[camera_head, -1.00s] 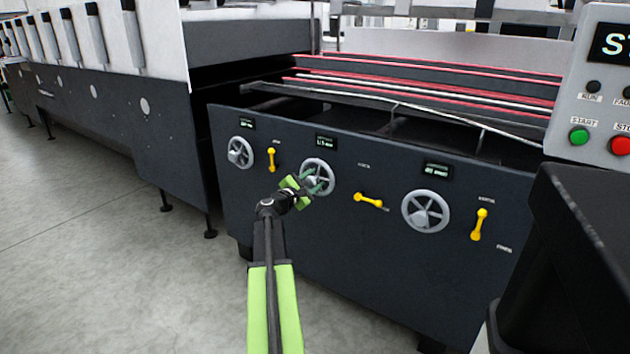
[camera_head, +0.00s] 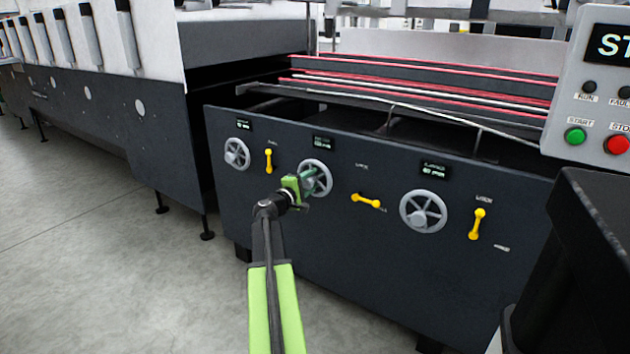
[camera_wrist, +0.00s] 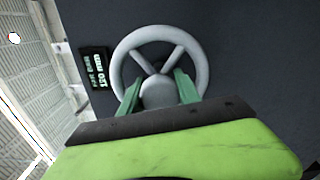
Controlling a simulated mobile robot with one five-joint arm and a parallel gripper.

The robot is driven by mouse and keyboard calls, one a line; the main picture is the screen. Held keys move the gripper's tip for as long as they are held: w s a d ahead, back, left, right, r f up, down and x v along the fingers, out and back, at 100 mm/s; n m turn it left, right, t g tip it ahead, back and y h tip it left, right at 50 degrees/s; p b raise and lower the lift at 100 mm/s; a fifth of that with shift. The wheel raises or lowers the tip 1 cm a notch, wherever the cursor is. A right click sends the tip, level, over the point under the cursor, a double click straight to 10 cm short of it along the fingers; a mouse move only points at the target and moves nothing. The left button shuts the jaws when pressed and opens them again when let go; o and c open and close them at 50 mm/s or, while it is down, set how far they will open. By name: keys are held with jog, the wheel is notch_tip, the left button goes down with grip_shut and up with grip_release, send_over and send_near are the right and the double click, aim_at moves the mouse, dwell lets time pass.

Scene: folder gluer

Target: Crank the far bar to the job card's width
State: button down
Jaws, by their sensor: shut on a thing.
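The middle grey handwheel (camera_head: 329,184) is on the dark front panel, and it fills the top of the wrist view (camera_wrist: 203,70). My gripper (camera_head: 311,181) reaches the wheel from the front. In the wrist view, its two green fingers (camera_wrist: 157,88) are closed on either side of the wheel's round hub, between the spokes. A small display (camera_head: 322,143) sits above this wheel. In the wrist view, the display (camera_wrist: 97,78) appears sideways and seems to read 120 mm; its upper line is hard to read. No job card is recognisable in these views.
Other handwheels stand left (camera_head: 237,154) and right (camera_head: 423,211). Yellow levers are upright at left (camera_head: 268,161), nearly level in the middle (camera_head: 366,200) and upright at right (camera_head: 478,224). A control box (camera_head: 597,90) is at the upper right. Floor at left is clear.

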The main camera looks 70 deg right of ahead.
jog(key=shift+s+d, duration=0.1)
jog(key=shift+s, duration=0.3)
jog(key=c, duration=0.9)
grip_release()
jog(key=shift+w, duration=0.2)
jog(key=shift+a, duration=0.25)
jog(key=w+a, duration=0.1)
jog(key=a, duration=0.4)
jog(key=w+a, duration=0.1)
jog(key=a, duration=0.5)
jog(key=w+a, duration=0.1)
jog(key=a, duration=0.4)
jog(key=shift+w+a, duration=0.2)
jog(key=shift+a, duration=0.1)
